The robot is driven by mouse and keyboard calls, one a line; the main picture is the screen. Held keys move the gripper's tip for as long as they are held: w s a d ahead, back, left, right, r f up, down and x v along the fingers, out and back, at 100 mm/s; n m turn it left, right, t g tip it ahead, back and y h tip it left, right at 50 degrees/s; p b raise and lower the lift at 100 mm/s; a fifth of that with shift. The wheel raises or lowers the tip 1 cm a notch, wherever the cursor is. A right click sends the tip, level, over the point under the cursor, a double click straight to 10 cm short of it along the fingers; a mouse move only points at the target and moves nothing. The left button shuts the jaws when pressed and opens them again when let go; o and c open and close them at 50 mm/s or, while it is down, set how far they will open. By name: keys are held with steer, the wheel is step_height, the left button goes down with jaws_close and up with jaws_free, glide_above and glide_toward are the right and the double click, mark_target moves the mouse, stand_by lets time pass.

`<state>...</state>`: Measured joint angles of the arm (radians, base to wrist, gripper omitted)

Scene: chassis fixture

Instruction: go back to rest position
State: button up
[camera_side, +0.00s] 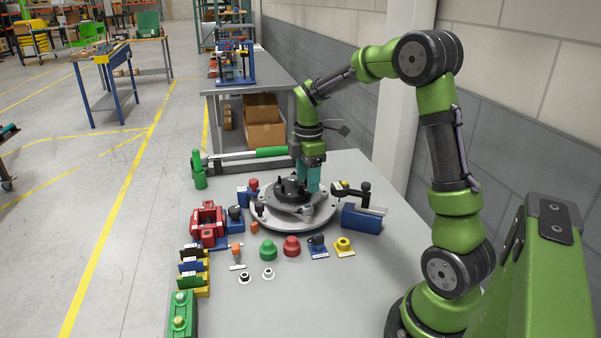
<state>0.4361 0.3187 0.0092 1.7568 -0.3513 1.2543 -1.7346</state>
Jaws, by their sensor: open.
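My gripper (312,184) points down over the right part of the round grey chassis fixture (322,218). Its teal body (314,155) shows, and its lower end is close to the dark part (291,187) at the middle of the fixture. The fingers are small here; nothing is clearly seen between them. I cannot tell whether they touch the fixture. My green arm reaches in from the right side.
A blue block with a black lever (361,218) stands right of the fixture. Red clamps (208,222), green and red knobs (268,250) and a yellow part (344,246) lie left and in front. A green-handled bar (272,152) lies behind. The table's front right is clear.

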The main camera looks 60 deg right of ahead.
steer(key=shift+w+m, duration=0.1)
steer(key=shift+m, duration=0.4)
steer(key=s+a+r+m+t, duration=0.2)
steer(key=s+a+r+m, duration=0.1)
steer(key=a, duration=0.3)
steer(key=s+a+r+m+t+y, duration=0.1)
steer(key=s+a+r+m+t, duration=0.1)
steer(key=s+a+m, duration=0.4)
steer(key=s+a+r+m+t+y, duration=0.1)
steer(key=s+a+r+m+t, duration=0.2)
steer(key=a, duration=0.5)
steer(key=shift+s+r+m, duration=0.9)
steer(key=shift+m, duration=0.2)
steer(key=shift+a, duration=0.1)
